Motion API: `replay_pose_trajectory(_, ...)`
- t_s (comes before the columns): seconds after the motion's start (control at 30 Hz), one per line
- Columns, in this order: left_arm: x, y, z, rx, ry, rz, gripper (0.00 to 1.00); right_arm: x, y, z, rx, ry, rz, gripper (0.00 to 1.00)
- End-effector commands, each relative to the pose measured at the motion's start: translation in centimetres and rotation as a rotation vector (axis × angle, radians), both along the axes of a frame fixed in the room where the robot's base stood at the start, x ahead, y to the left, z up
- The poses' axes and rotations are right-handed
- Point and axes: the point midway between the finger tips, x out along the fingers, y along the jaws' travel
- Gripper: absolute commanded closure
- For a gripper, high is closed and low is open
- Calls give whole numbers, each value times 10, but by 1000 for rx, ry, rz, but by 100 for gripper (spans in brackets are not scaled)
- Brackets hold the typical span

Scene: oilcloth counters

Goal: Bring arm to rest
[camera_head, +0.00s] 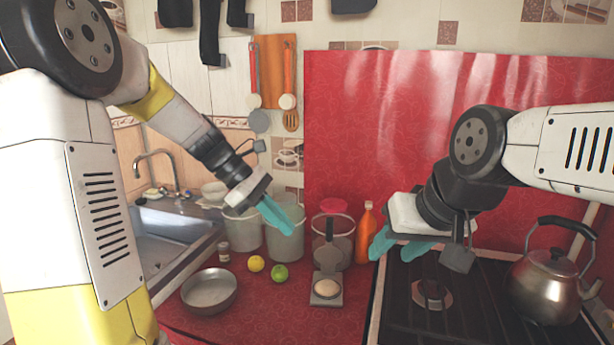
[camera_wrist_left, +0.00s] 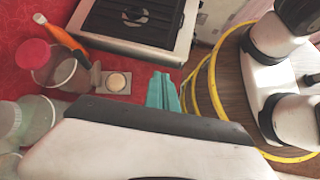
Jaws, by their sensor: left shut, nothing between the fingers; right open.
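My left arm comes in from the left in the head view. Its gripper (camera_head: 276,216) has teal fingers pressed together with nothing between them, held above the counter in front of the light containers. The same fingers show in the left wrist view (camera_wrist_left: 162,92). My right arm comes in from the right. Its gripper (camera_head: 405,246) has teal fingers spread apart and empty, near the left side of the stove.
A metal bowl (camera_head: 209,291), yellow fruit (camera_head: 256,263), green fruit (camera_head: 280,273) and a press holding a pale round piece (camera_head: 327,288) stand on the red counter (camera_head: 260,318). An orange bottle (camera_head: 366,232) stands behind. A kettle (camera_head: 548,285) sits on the stove (camera_head: 470,310). The sink (camera_head: 165,230) is left.

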Motion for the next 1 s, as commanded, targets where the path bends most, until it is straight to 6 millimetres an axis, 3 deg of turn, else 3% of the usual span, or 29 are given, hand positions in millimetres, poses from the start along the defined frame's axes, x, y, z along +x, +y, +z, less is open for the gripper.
replay_pose_trajectory(0.2,-64,29,26,234,-435,-332,100,0,0,0,0,0,0,57)
replay_pose_trajectory(0.5,-131,72,39,567,-924,-820,100,0,0,0,0,0,0,57)
replay_pose_trajectory(0.73,-152,88,40,716,-1094,-1033,100,0,0,0,0,0,0,57)
replay_pose_trajectory(1.0,-154,90,39,735,-1112,-1063,100,0,0,0,0,0,0,57)
